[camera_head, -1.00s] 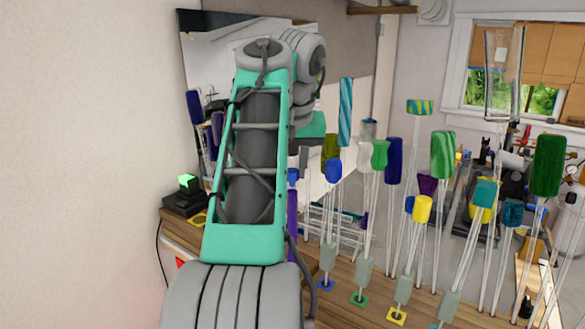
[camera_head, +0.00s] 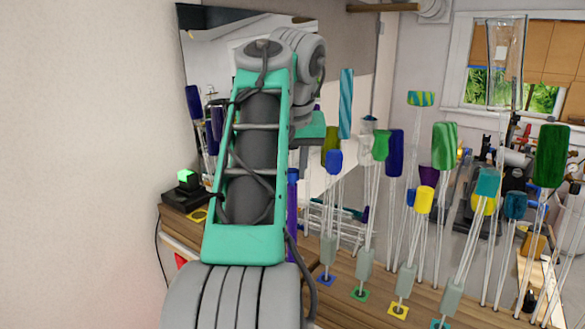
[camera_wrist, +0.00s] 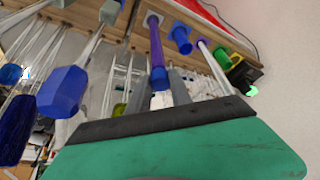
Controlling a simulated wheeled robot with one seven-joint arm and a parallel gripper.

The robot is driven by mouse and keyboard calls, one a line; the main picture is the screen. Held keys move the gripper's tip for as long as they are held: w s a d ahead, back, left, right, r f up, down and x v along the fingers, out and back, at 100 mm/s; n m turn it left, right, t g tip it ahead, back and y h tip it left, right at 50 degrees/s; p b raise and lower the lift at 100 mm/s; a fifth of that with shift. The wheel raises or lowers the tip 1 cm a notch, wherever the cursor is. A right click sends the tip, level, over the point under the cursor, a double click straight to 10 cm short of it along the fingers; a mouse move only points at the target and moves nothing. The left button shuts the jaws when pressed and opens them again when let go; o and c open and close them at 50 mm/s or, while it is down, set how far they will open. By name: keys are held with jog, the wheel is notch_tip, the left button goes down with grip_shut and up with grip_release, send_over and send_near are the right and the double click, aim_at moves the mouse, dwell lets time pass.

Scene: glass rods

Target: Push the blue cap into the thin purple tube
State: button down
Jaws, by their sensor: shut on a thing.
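The thin purple tube (camera_head: 292,215) stands upright on the bench, partly hidden behind my arm. In the wrist view the purple tube (camera_wrist: 156,50) rises from the bench toward my gripper. The blue cap (camera_head: 292,175) sits at the tube's top end, in line with it. In the wrist view the cap (camera_wrist: 160,78) shows in front of the fingers. My gripper (camera_wrist: 162,94) is shut on the blue cap. The fingers are hidden in the head view. How deep the cap sits in the tube cannot be told.
Several glass rods with coloured heads, including a blue one (camera_head: 334,161) and a yellow one (camera_head: 424,200), stand close to the right. A black device with a green light (camera_head: 183,176) is at the left, by the wall.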

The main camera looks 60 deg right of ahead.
jog(key=shift+f, duration=0.3)
dwell(0.4)
jog(key=shift+r+p, duration=0.55)
jog(key=shift+r, duration=0.3)
jog(key=shift+f+b, duration=1.3)
jog(key=shift+b, duration=0.05)
dwell(0.5)
jog(key=c, duration=1.5)
grip_release()
jog(key=shift+f, duration=0.1)
jog(key=shift+o, duration=0.2)
